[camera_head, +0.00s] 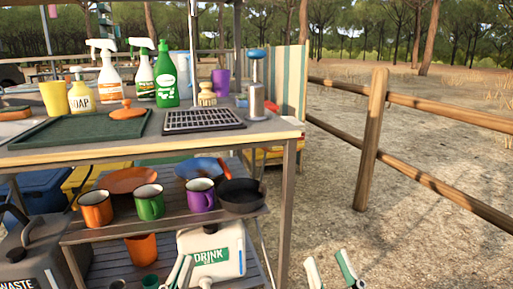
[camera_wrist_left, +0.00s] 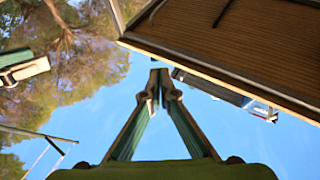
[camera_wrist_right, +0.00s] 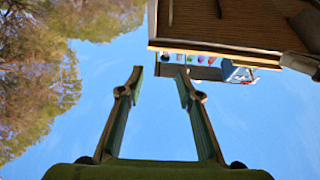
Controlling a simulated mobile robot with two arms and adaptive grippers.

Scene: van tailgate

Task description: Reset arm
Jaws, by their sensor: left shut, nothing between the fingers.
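My left gripper (camera_head: 184,262) is low at the bottom of the head view, in front of the lower shelf and the white drink container. Its green and pale fingers are closed together and empty, and its tips meet in the left wrist view (camera_wrist_left: 160,76). My right gripper (camera_head: 325,257) is low and further right, in front of the gravel beside the table. Its two fingers stand apart with nothing between them, as the right wrist view also shows (camera_wrist_right: 160,74). Both wrist views look up past the fingers to sky, trees and a wooden underside.
A table (camera_head: 232,142) holds spray bottles, a dark mat (camera_head: 85,128) and a drying rack (camera_head: 203,121). Mugs and a black pan (camera_head: 242,198) sit on the shelf below. The drink container (camera_head: 222,251) stands lower. A wooden fence (camera_head: 372,140) runs at right; gravel there is clear.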

